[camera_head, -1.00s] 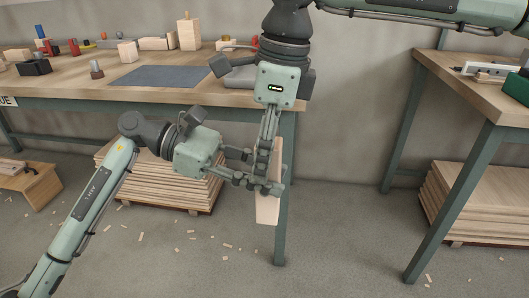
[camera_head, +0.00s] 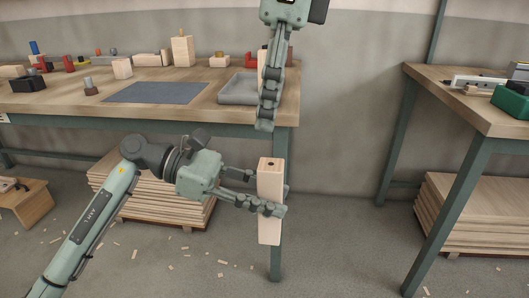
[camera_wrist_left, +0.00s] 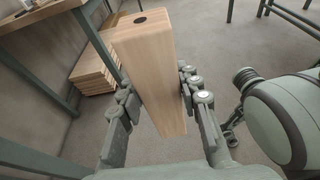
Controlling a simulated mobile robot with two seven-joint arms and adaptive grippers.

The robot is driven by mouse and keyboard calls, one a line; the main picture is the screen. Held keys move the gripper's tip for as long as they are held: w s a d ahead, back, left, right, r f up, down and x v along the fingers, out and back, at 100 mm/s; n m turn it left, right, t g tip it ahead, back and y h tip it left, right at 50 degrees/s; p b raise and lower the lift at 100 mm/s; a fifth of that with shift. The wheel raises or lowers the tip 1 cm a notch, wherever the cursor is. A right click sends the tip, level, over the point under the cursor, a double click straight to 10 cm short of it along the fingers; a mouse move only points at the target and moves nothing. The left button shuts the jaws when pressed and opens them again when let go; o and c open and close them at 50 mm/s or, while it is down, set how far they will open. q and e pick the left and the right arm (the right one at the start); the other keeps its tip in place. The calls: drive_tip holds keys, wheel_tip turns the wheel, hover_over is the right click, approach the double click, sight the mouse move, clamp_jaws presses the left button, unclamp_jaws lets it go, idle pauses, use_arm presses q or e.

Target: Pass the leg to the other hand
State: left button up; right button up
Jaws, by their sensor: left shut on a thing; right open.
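The leg (camera_head: 270,182) is a pale wooden block with a dark hole in its top end. It stands upright in the air in front of the bench's right end. My left gripper (camera_head: 272,204) is shut on the leg around its lower half. In the left wrist view the leg (camera_wrist_left: 155,65) sits between the two fingers of my left gripper (camera_wrist_left: 158,105), with its holed end toward the top. My right gripper (camera_head: 266,122) is open and empty above the leg, pointing down and apart from it.
The left bench (camera_head: 50,101) carries a dark mat (camera_head: 155,93), a grey tray (camera_head: 238,91), wooden blocks and small tools. A second bench (camera_head: 455,99) stands at right with a green item (camera_head: 512,101). Stacked boards (camera_head: 150,200) lie under the left bench.

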use_arm(q)
drive_tip(key=d+f, duration=0.4)
drive_tip(key=d, duration=0.2)
drive_tip(key=shift+d+f, duration=0.15)
drive_tip(key=shift+f, duration=0.05)
use_arm(e)
drive_tip(key=h, duration=0.2)
approach(270, 204)
drive_tip(key=w+d+f, duration=0.2)
drive_tip(key=d+f, duration=0.3)
drive_tip(key=f, duration=0.2)
drive_tip(key=shift+d+f, duration=0.3)
drive_tip(key=shift+f, duration=0.05)
drive_tip(key=shift+w, duration=0.1)
drive_tip(key=shift+c, duration=0.4)
drive_tip(key=c, duration=1.2)
use_arm(q)
drive_tip(key=o, duration=1.3)
use_arm(e)
drive_tip(key=shift+c, duration=0.3)
